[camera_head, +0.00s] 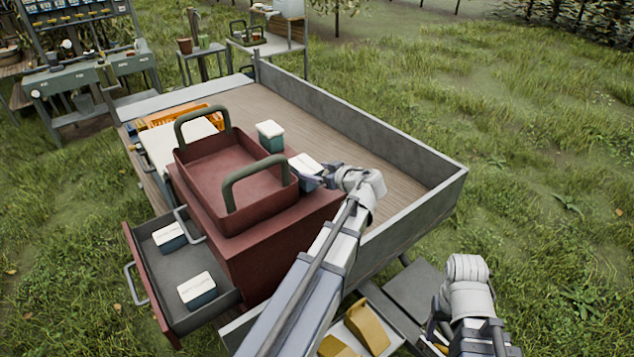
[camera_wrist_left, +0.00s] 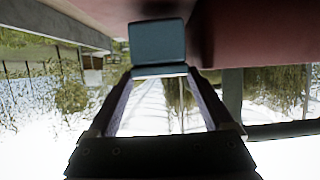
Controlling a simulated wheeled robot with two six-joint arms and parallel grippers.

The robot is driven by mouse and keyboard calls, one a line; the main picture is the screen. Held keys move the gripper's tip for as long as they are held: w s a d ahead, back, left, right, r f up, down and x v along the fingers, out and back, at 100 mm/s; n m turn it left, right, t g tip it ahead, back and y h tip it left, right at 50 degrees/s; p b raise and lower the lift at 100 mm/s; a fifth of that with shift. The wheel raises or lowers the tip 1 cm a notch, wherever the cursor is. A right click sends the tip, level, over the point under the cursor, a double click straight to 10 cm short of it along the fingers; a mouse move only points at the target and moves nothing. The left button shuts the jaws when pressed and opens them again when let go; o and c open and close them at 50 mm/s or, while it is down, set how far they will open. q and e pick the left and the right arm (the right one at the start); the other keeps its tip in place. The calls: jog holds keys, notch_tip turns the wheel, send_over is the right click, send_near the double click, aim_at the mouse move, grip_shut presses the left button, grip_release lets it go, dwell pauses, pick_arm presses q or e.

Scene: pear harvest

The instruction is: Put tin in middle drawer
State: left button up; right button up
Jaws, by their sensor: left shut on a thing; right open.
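A teal tin with a white lid (camera_head: 304,162) is held in my left gripper (camera_head: 325,176), beside the red tray on the cabinet. In the left wrist view the tin (camera_wrist_left: 157,42) is at the tips of the left gripper (camera_wrist_left: 160,76). Another tin (camera_head: 270,134) stands behind the red tray. The red cabinet (camera_head: 262,262) has an open drawer (camera_head: 213,257) on its left side, holding two tins (camera_head: 170,237) (camera_head: 197,290). A handle (camera_head: 188,224) shows above it; I cannot tell the drawer's level for certain. My right gripper (camera_head: 437,338) is open at the lower right, partly cut off.
The red tray (camera_head: 200,152) with two green handles sits on top of the cabinet. The cabinet stands on a walled wagon bed (camera_head: 345,152) with free room behind. An orange crate (camera_head: 178,117) lies at its far left. Yellow objects (camera_head: 367,326) lie low in front.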

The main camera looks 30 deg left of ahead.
pick_arm(q)
notch_tip(320, 180, down, 2)
jog(key=shift+f+b, duration=0.2)
jog(key=shift+b, duration=0.5)
jog(key=shift+r, duration=0.15)
pick_arm(e)
notch_tip(320, 180, down, 2)
jog(key=shift+f, duration=0.1)
pick_arm(q)
jog(key=o, duration=1.3)
jog(key=shift+o, duration=0.2)
